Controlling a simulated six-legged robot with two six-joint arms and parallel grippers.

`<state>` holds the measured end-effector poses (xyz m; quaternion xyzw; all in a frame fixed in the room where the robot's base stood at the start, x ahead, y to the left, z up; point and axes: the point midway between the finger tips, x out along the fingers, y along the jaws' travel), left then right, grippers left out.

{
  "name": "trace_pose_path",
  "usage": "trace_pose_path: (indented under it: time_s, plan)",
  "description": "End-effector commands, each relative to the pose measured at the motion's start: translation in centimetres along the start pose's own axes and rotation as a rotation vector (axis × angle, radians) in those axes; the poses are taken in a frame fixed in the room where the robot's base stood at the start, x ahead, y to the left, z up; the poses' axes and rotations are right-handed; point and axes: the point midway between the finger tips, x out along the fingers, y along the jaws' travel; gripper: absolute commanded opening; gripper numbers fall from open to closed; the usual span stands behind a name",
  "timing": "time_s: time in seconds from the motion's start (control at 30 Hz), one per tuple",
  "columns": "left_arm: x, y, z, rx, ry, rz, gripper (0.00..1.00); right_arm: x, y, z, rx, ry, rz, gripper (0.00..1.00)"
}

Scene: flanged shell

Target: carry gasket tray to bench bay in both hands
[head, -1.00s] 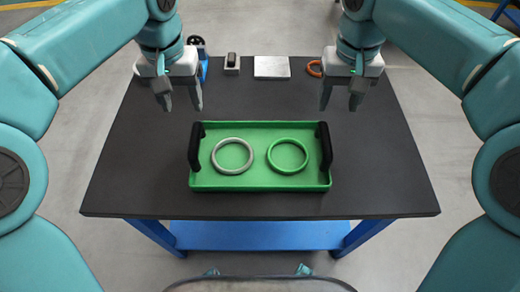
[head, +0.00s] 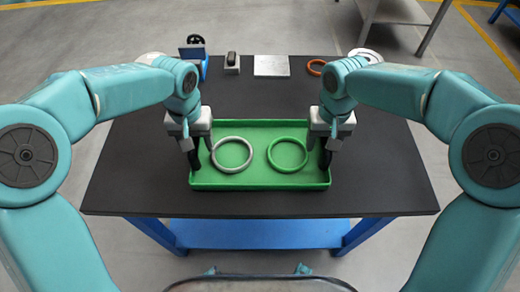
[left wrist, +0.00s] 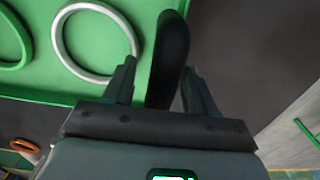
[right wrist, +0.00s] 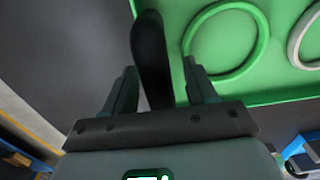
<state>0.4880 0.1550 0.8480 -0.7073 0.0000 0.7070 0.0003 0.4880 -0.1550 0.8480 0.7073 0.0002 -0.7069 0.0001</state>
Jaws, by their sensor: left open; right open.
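The green gasket tray (head: 260,181) lies on the dark bench top with a black handle at each end. A grey ring (head: 232,168) lies in its left half and a green ring (head: 287,168) in its right half. My left gripper (head: 196,152) is open at the left handle; in the left wrist view that handle (left wrist: 168,60) stands between the spread fingers. My right gripper (head: 326,150) is open at the right handle; in the right wrist view that handle (right wrist: 150,58) stands between the fingers. Gaps show beside both handles.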

Motion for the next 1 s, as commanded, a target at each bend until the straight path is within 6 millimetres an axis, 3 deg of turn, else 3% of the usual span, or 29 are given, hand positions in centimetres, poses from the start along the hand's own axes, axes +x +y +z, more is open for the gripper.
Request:
trace_pose_path:
  time_s: [0.27, 0.43, 1.0]
  plan:
    - [0.1, 0.0, 0.0, 0.000, 0.000, 0.000, 0.56, 0.1, 0.0, 0.0, 0.000, 0.000, 0.000, 0.56]
    - [0.1, 0.0, 0.0, 0.000, 0.000, 0.000, 0.01, 0.1, 0.0, 0.0, 0.000, 0.000, 0.000, 0.01]
    - [-1.0, 0.0, -0.1, -0.001, 0.003, 0.001, 0.00, -1.1, 0.0, -0.1, 0.001, 0.002, -0.001, 0.00]
